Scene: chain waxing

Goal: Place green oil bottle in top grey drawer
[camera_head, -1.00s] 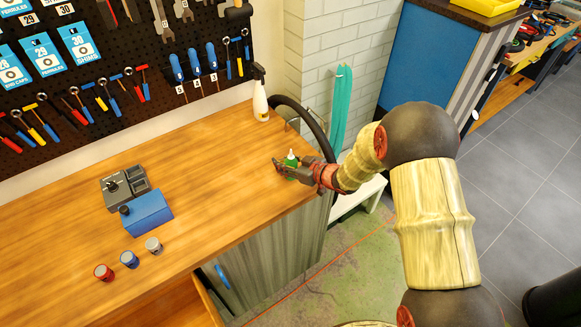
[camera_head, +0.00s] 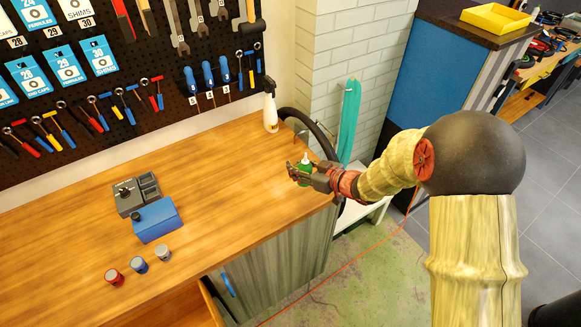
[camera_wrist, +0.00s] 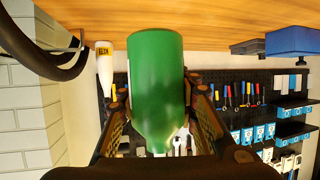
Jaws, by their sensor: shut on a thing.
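The green oil bottle (camera_head: 305,160) with a white tip is in my gripper (camera_head: 302,174), over the right end of the wooden worktop. In the wrist view, which is upside down, the green bottle (camera_wrist: 156,85) fills the space between the two fingers (camera_wrist: 158,110), which are shut on it. I cannot tell whether its base touches the worktop. Below the worktop, a grey cabinet front (camera_head: 280,258) has a blue handle (camera_head: 228,285). Beside it, a wooden drawer or compartment (camera_head: 190,308) shows at the bottom edge, mostly cut off.
A white spray bottle (camera_head: 270,112) stands behind the gripper near the wall. The worktop (camera_head: 230,190) between is clear. Tools hang on a black pegboard (camera_head: 150,70).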

